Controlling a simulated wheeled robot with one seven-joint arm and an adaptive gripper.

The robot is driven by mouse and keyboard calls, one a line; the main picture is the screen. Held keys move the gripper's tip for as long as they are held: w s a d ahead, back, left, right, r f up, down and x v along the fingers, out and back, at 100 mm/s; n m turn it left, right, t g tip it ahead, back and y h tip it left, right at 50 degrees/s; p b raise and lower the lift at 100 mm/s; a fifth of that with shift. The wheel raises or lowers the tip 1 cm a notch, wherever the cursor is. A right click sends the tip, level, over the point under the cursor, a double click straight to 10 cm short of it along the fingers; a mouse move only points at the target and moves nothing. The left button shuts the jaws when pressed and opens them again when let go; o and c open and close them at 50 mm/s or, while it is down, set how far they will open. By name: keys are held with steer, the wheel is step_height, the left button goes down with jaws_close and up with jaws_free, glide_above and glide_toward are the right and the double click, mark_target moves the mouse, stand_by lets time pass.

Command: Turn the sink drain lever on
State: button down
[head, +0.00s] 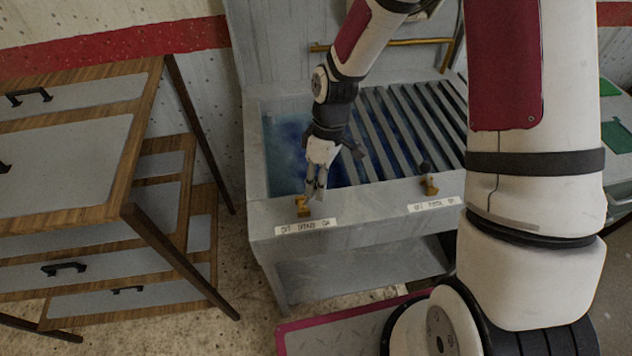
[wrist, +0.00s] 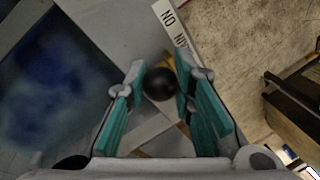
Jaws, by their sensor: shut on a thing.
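The sink (head: 262,215) is a grey basin with blue-stained insides and slats over its right part. The drain lever has a brass base (head: 303,208) on the front rim at the left, above a white label (head: 305,227) that seems to read OFF DRAIN ON. Its black ball knob (wrist: 159,84) shows in the wrist view. My gripper (head: 315,194) reaches down over the front rim at this lever. In the wrist view the teal-padded fingers (wrist: 162,75) are on either side of the knob, shut on it. The fingers hide the knob in the head view.
A second lever (head: 427,180) with a dark knob and its own label (head: 434,204) stands further right on the rim. A wooden drawer unit (head: 130,207) stands at the left. A brass rail (head: 400,42) runs behind the sink. My arm covers the right side.

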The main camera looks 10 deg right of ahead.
steer(key=shift+s+d+f, duration=0.1)
steer(key=shift+d, duration=0.1)
steer(key=c, duration=1.3)
jaws_free()
steer(key=shift+c, duration=0.2)
steer(key=shift+a, duration=0.1)
steer(key=shift+w+r, duration=0.2)
steer(key=shift+r, duration=0.15)
steer(key=v, duration=1.1)
steer(key=shift+r, duration=0.2)
